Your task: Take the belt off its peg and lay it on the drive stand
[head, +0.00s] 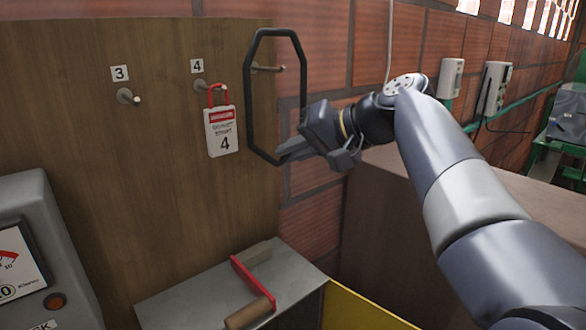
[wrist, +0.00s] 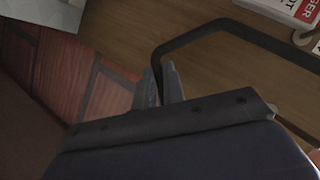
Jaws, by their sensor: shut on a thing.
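The belt (head: 248,100) is a black, long six-sided loop in front of the wooden board. My gripper (head: 285,153) is shut on its lower end. The peg (head: 270,68) shows inside the loop, well below its top edge. I cannot tell whether the peg still passes through the loop. In the wrist view the belt (wrist: 235,30) runs from between my gripper's fingers (wrist: 164,84) towards the upper right. What looks like the drive stand (head: 185,299) is a grey-topped box below, bearing two brownish rollers and a red bar.
A red padlock with a white tag (head: 222,132) hangs on peg 4, just left of the belt. Peg 3 (head: 128,97) is empty. A grey gauge console (head: 40,215) stands at left. A brown block (head: 400,185) stands behind my arm.

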